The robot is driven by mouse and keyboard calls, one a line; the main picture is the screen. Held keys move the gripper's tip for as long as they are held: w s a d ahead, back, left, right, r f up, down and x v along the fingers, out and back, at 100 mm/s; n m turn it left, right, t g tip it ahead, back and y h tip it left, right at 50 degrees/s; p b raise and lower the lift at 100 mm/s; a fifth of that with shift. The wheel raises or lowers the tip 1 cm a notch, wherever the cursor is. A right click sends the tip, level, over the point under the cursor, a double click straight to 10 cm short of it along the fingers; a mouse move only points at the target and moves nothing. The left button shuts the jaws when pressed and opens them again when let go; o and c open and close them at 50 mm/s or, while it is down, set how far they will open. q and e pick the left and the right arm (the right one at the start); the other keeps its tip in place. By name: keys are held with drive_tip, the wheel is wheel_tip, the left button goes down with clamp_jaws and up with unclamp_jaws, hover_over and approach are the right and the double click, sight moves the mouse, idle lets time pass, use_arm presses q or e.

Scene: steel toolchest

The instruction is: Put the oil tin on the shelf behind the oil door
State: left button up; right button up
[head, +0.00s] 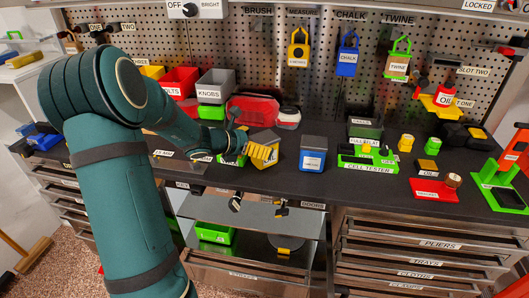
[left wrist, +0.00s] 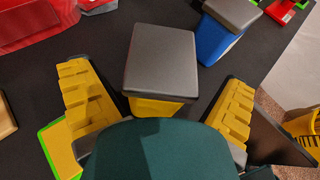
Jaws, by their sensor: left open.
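A yellow tin with a dark grey lid (head: 266,135) stands on the dark worktop, its label hidden. In the left wrist view the yellow tin (left wrist: 160,60) is between the spread fingers of my left gripper (left wrist: 158,78), with gaps either side. In the head view my left gripper (head: 249,153) is beside this tin and partly covers it. A blue tin with a dark lid (head: 313,154) stands to the right, its label too small to read. A red can marked OIL (head: 445,97) sits on a yellow pegboard holder. An open compartment with a grey shelf (head: 265,216) lies below the worktop. My right gripper is out of view.
Green and red bins stand behind my left arm. A green cell tester (head: 368,165) and a red tray (head: 433,188) are right of the blue tin. A green bin (head: 214,233) is in the lower compartment. Drawers (head: 420,243) flank it on the right.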

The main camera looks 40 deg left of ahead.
use_arm(q)
drive_tip(key=shift+w+d+f, duration=0.2)
drive_tip(key=shift+w+f, duration=0.1)
drive_tip(key=shift+w, duration=0.35)
drive_tip(key=shift+s, duration=0.1)
drive_tip(key=c, duration=1.3)
drive_tip(key=shift+r, duration=0.15)
wheel_tip(320, 180, up, 10)
drive_tip(key=p, duration=0.3)
